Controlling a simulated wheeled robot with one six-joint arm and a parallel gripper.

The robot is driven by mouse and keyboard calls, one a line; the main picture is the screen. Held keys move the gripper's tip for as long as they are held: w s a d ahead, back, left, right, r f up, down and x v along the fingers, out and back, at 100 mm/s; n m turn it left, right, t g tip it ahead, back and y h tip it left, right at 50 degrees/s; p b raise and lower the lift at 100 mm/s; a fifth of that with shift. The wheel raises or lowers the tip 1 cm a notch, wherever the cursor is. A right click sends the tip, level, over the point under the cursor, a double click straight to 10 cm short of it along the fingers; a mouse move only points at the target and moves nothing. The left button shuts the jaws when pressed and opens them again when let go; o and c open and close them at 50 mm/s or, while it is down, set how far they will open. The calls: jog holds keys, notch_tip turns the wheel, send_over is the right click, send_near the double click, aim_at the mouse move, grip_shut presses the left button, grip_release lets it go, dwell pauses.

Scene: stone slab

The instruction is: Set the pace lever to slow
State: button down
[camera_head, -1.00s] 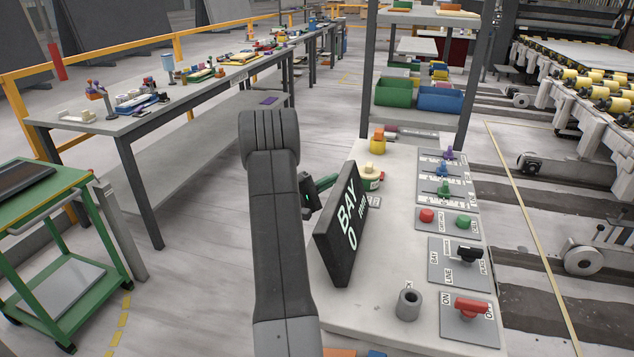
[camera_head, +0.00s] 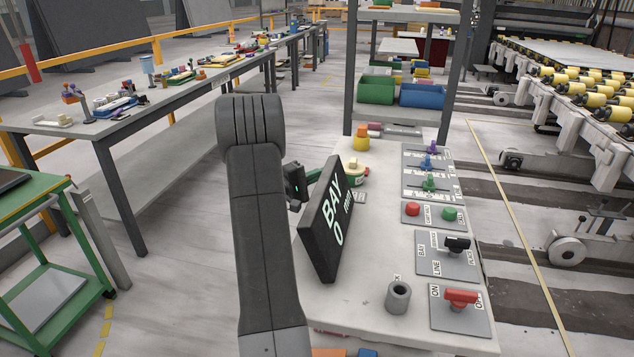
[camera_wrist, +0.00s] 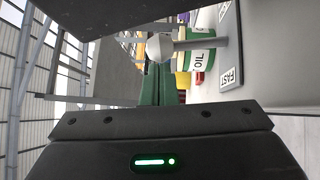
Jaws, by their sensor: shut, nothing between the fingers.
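A lever with a pale round knob (camera_wrist: 160,47) on a thin stem shows in the wrist view, just beyond my fingertips. A plate lettered FAST (camera_wrist: 230,78) lies to its right there. No SLOW lettering is readable. My gripper (camera_wrist: 151,72) has its green fingers shut and empty, close to the knob; I cannot tell if they touch it. In the head view my gripper (camera_head: 316,174) is at the left of the bench, partly behind the dark BAY display (camera_head: 325,225). I cannot make out the pale-knobbed lever in the head view; the display may hide it.
A green-and-white OIL can (camera_head: 355,172) stands behind the display. Purple, blue and green (camera_head: 429,184) levers, push buttons, a black switch (camera_head: 457,244) and a red switch (camera_head: 461,298) line the bench's right side. A grey cup (camera_head: 398,297) stands in front.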

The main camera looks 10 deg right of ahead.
jog(key=shift+s+d+r+m+g+y+b, duration=0.3)
jog(key=shift+d+m+y+b, duration=0.35)
jog(key=shift+b, duration=0.55)
jog(key=shift+s+d+r+m+g+y+b, duration=0.3)
jog(key=shift+d+m+y+b, duration=0.35)
jog(key=shift+b, duration=0.5)
jog(key=shift+r, duration=0.15)
jog(key=v, duration=1.3)
jog(key=shift+s+a+b, duration=0.15)
jog(key=shift+a+b, duration=0.15)
jog(key=shift+a, duration=0.05)
